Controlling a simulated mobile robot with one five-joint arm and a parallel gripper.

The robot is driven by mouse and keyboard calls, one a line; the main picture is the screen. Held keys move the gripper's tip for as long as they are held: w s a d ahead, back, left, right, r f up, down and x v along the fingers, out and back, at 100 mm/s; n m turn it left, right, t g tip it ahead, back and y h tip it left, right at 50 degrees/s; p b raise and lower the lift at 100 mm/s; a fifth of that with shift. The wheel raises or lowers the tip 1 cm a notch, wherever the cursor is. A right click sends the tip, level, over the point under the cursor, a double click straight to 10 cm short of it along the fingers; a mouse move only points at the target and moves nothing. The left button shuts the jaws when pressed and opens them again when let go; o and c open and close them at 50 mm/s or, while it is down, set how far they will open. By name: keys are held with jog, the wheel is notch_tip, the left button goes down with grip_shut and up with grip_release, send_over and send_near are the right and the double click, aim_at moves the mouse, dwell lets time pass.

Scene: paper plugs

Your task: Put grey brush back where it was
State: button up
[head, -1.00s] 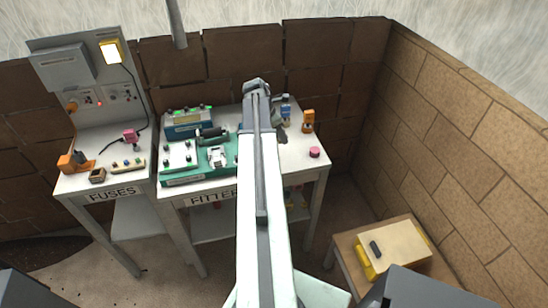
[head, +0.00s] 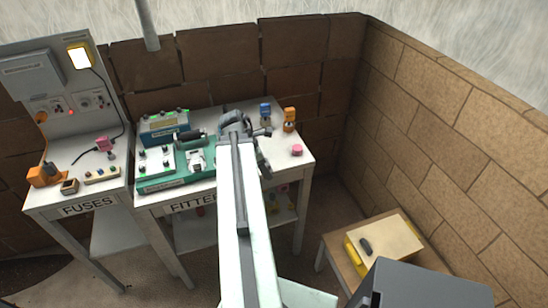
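My gripper (head: 236,122) is at the far end of my outstretched pale arm, over the right part of the FITTER table (head: 287,168). It is seen from behind, and its fingers are mostly hidden, so I cannot tell whether it is open or holds anything. A small dark grey item (head: 365,246) lies on the cream top of a yellow-sided box (head: 395,244) at the lower right; I cannot tell whether it is the grey brush. Other dark grey parts show beside my gripper, too small to name. My arm hides part of the table.
A green tray (head: 160,184) with devices and a teal unit (head: 163,124) stand left of my gripper. A blue-topped item (head: 265,112), an orange item (head: 289,118) and a pink puck (head: 297,150) stand right. The FUSES bench (head: 100,193) is far left. The box stands on a wooden stand (head: 330,250).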

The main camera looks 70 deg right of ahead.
jog(key=b, duration=0.1)
send_over(276, 155)
jog(key=w+a, duration=0.1)
jog(key=shift+a+f, duration=0.15)
jog(key=shift+f, duration=0.55)
jog(key=f+b, duration=0.2)
jog(key=b, duration=0.1)
jog(key=f+b, duration=0.1)
jog(key=f, duration=0.1)
jog(key=shift+d, duration=0.25)
jog(key=o, duration=1.2)
jog(key=shift+r, duration=0.1)
jog(key=shift+r, duration=0.25)
jog(key=p+v, duration=1.1)
jog(key=v, duration=0.1)
